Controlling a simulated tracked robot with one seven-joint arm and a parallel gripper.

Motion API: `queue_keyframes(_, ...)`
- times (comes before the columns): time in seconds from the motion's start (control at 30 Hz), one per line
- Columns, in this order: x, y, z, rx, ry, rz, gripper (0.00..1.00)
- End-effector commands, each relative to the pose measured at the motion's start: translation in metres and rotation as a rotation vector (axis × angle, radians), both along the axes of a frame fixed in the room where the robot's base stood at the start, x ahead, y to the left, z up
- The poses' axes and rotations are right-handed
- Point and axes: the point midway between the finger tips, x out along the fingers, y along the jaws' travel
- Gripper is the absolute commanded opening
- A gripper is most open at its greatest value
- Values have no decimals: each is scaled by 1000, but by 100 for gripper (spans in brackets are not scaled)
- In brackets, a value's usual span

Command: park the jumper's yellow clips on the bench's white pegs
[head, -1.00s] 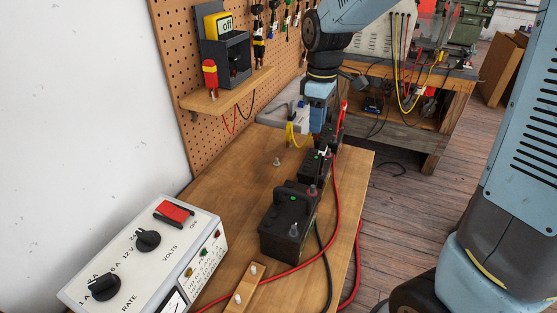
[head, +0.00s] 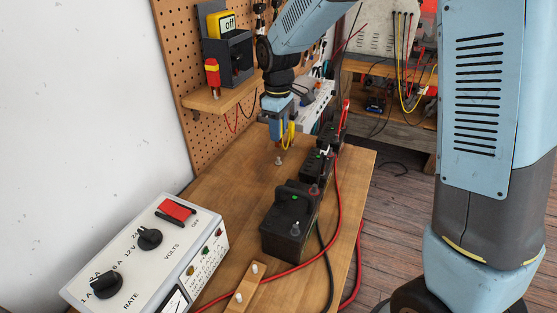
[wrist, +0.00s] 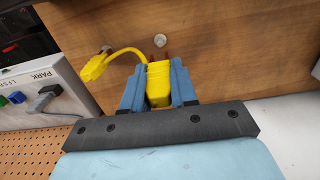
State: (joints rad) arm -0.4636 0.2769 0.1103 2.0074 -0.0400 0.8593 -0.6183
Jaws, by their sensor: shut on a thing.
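My gripper (head: 279,134) is shut on one yellow clip (wrist: 159,86) of the jumper, held between its blue fingers above the bench. A yellow lead loops from it to the second yellow clip (wrist: 94,67), which hangs free at the left of the wrist view. A pale peg (wrist: 180,47) stands on the bench just beyond the held clip; it also shows in the head view (head: 279,160), below my gripper. The held clip is apart from this peg in the head view.
A black battery (head: 288,224) stands right of the peg, with others behind it. A red cable (head: 338,205) runs along the bench's right side. The charger (head: 150,250) is front left. A wooden block (head: 246,285) carries two white pegs. Bare wood lies around the bench peg.

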Motion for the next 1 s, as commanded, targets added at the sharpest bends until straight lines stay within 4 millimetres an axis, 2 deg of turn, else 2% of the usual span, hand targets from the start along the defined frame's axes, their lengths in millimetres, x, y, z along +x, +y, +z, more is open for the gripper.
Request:
queue_keyframes(0.1, 0, 0, -18, 0, 2, 1, 13)
queue_keyframes(0.3, 0, 0, -33, 0, 0, 2, 13)
queue_keyframes(0.77, 0, 0, -36, 1, 0, 1, 13)
queue_keyframes(1.0, 0, 0, -44, -1, 0, 1, 13)
